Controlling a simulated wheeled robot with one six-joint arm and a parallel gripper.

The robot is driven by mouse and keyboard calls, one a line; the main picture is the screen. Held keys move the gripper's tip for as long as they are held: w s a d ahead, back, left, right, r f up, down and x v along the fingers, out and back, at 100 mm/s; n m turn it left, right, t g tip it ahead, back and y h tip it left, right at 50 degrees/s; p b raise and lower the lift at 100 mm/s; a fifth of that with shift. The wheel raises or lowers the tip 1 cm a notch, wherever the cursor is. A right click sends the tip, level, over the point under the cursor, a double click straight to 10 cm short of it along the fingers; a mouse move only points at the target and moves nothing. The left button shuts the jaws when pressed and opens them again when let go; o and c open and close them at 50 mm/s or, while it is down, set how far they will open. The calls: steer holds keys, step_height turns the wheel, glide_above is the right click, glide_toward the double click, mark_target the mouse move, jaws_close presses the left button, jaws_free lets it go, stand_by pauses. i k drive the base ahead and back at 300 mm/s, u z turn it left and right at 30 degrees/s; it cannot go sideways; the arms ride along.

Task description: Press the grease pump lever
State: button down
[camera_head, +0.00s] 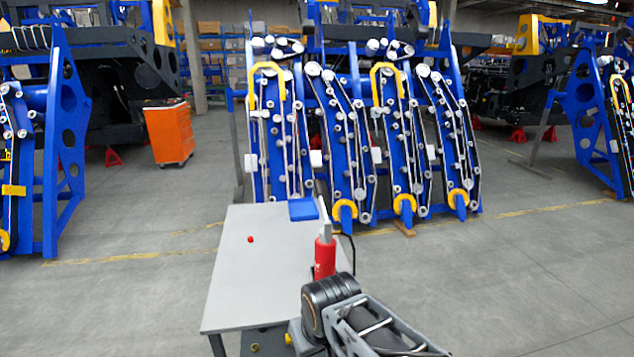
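A red cylinder (325,258) stands upright at the right edge of a grey table, with a light grey upright piece (326,232) at its top. It looks like the grease pump, but I cannot make out which part is its lever. A black cable shows just to its right. My arm's black joint (328,302) is in front of it, close to the table's near right side, and hides the cylinder's lower end. I cannot tell whether they touch. My gripper's fingers do not show.
The grey table (232,275) bears a blue block (303,210) at its far right corner and a small red item (250,239); most of its top is bare. Blue harvester frames (345,140) stand behind it. An orange cabinet (169,133) is at the left. Floor is open on both sides.

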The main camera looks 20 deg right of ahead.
mark_target(317, 184)
steer(key=i, duration=1)
